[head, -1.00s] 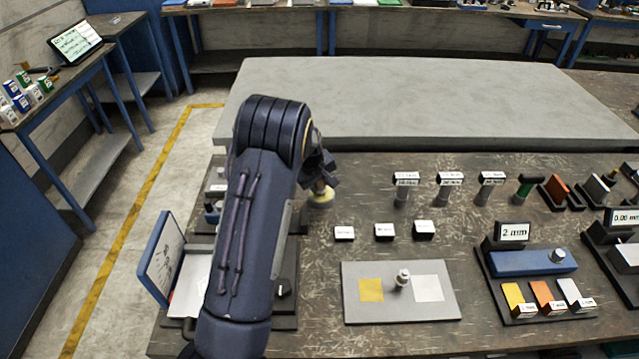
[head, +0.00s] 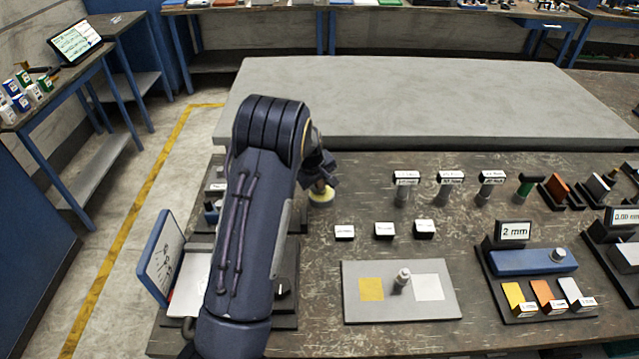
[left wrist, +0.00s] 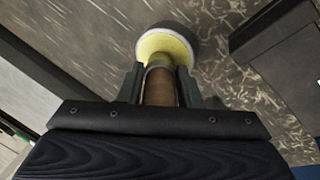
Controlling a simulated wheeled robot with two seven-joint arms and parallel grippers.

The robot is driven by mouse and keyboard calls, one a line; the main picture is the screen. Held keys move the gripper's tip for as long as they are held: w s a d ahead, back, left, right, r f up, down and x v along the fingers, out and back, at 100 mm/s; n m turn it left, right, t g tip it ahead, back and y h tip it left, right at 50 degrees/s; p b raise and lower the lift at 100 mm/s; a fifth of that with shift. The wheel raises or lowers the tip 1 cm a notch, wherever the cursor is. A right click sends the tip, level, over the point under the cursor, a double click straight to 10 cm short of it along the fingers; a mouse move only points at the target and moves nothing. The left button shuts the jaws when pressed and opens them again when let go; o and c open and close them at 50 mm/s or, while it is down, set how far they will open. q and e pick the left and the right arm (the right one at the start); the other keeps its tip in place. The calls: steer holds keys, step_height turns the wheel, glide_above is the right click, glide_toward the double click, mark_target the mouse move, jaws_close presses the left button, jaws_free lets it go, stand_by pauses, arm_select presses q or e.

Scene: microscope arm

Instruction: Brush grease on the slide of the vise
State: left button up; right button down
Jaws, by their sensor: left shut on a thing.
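My left gripper (head: 320,175) is shut on the brown handle of a brush (left wrist: 158,92), in the middle of the left wrist view. The brush's far end meets a round yellow surface with a white rim, which looks like a grease pot (head: 321,197); it also shows in the left wrist view (left wrist: 178,42). I cannot tell how deep the brush tip sits in it. My left arm hides much of the bench's left end, and I cannot make out the vise or its slide for certain. My right gripper is not in view.
A grey plate (head: 350,307) with a yellow and a white patch lies on the bench in front. Several small labelled blocks (head: 384,231) stand behind it. A blue bar (head: 525,263) sits at right, and a tilted blue-framed panel (head: 160,258) at left. A grey slab (head: 420,95) lies behind.

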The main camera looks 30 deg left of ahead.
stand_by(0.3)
arm_select(q)
steer(key=shift+r+p, duration=2.5)
steer(key=shift+r, duration=0.95)
